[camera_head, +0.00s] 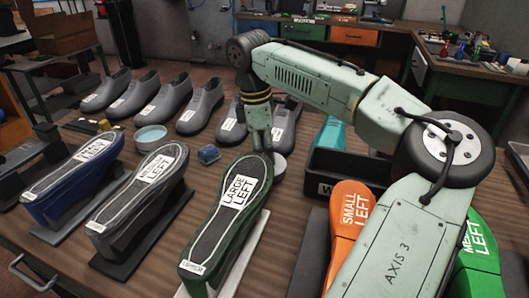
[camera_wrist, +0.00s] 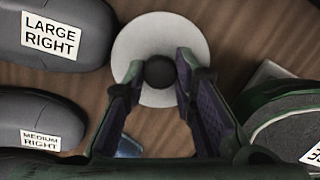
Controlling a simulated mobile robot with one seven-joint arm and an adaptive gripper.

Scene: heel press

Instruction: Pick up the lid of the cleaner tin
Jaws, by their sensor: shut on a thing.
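The lid of the cleaner tin is a pale round disc with a dark knob; it fills the upper middle of the wrist view (camera_wrist: 195,35). My gripper (camera_wrist: 160,70) has its fingers on either side of the knob, shut on it. In the head view my gripper (camera_head: 265,148) points down behind the large left last. A pale round piece (camera_head: 280,169) shows just right of its fingers, partly hidden by that last. I cannot tell whether the lid rests on the tin or is raised.
The large left last (camera_head: 232,205) stands close in front of my gripper. A small blue block (camera_head: 208,155) and a round pale-blue dish (camera_head: 150,138) lie to the left. Several grey shoes (camera_head: 200,107) line the back. A black bin (camera_head: 330,172) stands to the right.

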